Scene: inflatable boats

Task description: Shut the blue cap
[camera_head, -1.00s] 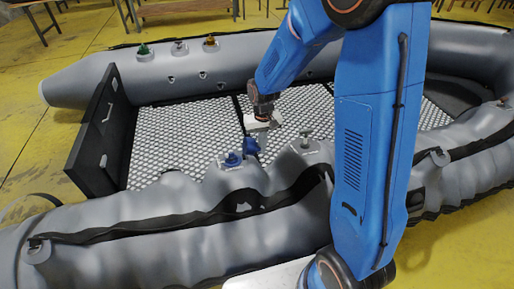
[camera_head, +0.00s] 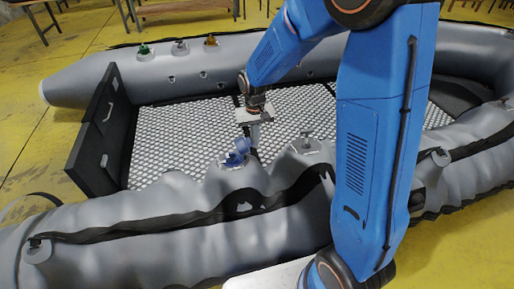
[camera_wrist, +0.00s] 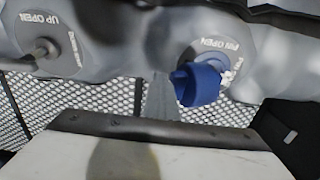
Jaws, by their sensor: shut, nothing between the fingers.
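The blue cap (camera_head: 241,146) is on the near tube of the boat, at its blue valve (camera_head: 229,160). It stands up tilted at the valve's side rather than flat on it. In the wrist view the blue cap (camera_wrist: 197,84) shows beside a round plate (camera_wrist: 222,52) lettered "PIN OPEN". My gripper (camera_head: 254,150) is shut and empty, pointing down just right of the cap. In the wrist view its grey fingers (camera_wrist: 160,102) are close against the cap's left side; whether they touch it I cannot tell.
A grey valve (camera_head: 307,145) stands to the right on the same tube; its plate (camera_wrist: 48,45) shows in the wrist view. Green (camera_head: 144,49), grey (camera_head: 180,46) and orange (camera_head: 211,41) valves are on the far tube. The patterned floor (camera_head: 180,130) between the tubes is clear.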

